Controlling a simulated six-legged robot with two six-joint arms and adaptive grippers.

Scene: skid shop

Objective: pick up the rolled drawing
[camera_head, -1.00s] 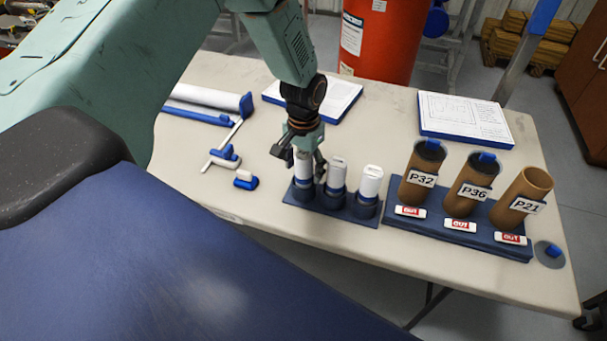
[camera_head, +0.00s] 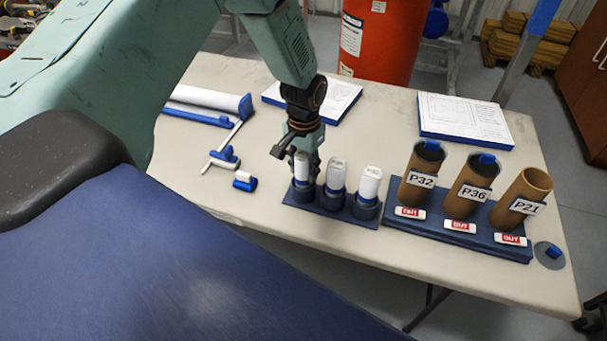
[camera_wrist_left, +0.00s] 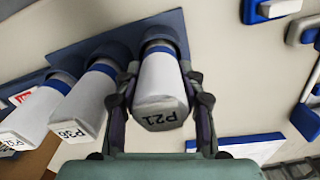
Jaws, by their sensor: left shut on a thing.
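Three white rolled drawings with blue bands stand upright in a blue holder (camera_head: 330,212) on the table. The left one in the head view, a rolled drawing (camera_head: 301,170), is marked P21 in the left wrist view (camera_wrist_left: 160,88). My left gripper (camera_head: 303,165) is above it with its fingers on either side, shut on it; the fingers also show in the left wrist view (camera_wrist_left: 160,100). The rolled drawing marked P36 (camera_wrist_left: 85,105) stands beside it, also seen in the head view (camera_head: 335,176). The third rolled drawing (camera_head: 369,184) is at the right of the holder. My right gripper is not in view.
Brown tubes labelled P32 (camera_head: 421,180), P36 (camera_head: 468,190) and P21 (camera_head: 522,202) stand in a blue base to the right, with red-and-white OUT tags in front. Flat drawings on blue boards (camera_head: 465,118) lie behind. Blue-and-white tools (camera_head: 222,158) lie left.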

